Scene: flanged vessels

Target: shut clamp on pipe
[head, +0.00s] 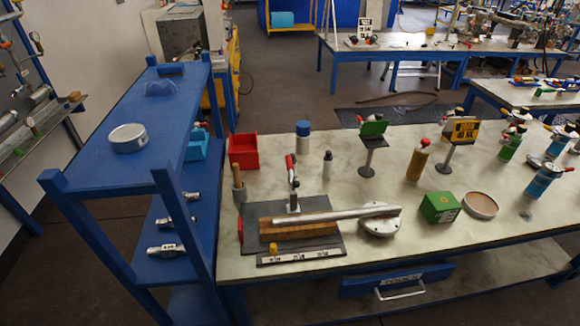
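A metal toggle clamp (293,186) with a red handle stands upright on a dark grey base plate (335,246) on the near workbench. Its handle points up, and I cannot tell from here whether it presses on anything. A silver pipe (335,215) lies in front of the clamp along a brown wooden block (290,230) on the plate. The pipe's right end reaches past the block, over a round grey flange (380,224). My gripper is not in view.
A blue shelf rack (150,160) stands left of the workbench (330,280). A wooden-handled tool (238,178) and a red bin (244,152) are left of the clamp. A white bottle (327,166), a green box (440,208) and a round tan dish (481,205) stand to the right.

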